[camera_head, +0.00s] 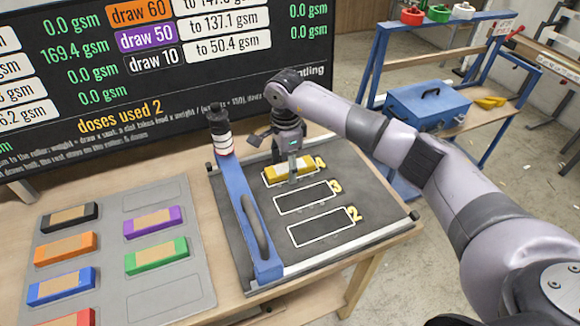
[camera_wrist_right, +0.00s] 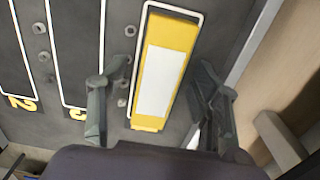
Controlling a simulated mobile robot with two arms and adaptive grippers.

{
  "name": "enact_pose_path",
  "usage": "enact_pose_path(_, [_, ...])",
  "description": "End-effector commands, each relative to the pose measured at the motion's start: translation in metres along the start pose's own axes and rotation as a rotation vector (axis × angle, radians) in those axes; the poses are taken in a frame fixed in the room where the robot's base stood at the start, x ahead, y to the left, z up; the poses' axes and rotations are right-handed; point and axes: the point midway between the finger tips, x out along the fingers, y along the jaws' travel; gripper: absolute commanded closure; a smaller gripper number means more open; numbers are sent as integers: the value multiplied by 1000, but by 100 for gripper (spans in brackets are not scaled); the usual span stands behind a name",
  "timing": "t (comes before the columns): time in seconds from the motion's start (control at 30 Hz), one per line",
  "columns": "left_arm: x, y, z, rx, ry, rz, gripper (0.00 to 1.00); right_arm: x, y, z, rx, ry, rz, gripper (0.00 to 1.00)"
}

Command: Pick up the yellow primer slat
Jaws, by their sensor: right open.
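The yellow primer slat (camera_head: 276,174) lies in the white outline marked 4 on the dark board (camera_head: 238,192). In the right wrist view the yellow slat (camera_wrist_right: 163,70) has a pale label along its middle. My right gripper (camera_head: 291,166) hangs over the slat, pointing down. In the right wrist view its two fingers (camera_wrist_right: 160,88) are spread, one on each side of the slat, with gaps showing and nothing held. My left gripper does not show.
A blue bar with a handle (camera_head: 247,205) lies across the board's left side. A grey tray (camera_head: 120,285) holds several coloured slats at the left. Outlines 3 (camera_head: 307,197) and 2 (camera_head: 320,228) are empty. A large screen (camera_head: 90,75) stands behind.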

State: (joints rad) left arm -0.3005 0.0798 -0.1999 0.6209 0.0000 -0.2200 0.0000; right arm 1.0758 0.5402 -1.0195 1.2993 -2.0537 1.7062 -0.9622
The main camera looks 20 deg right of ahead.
Motion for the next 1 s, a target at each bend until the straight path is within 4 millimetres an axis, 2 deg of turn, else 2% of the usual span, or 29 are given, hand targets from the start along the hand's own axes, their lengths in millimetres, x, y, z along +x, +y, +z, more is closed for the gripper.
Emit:
enact_pose_path(0.17, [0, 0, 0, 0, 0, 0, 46, 0, 0, 0, 0, 0, -1, 42])
enact_pose_path(0.9, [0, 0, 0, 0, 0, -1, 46, 0, 0, 0, 0, 0, -1, 90])
enact_pose_path(1.0, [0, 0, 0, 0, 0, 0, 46, 0, 0, 0, 0, 0, -1, 94])
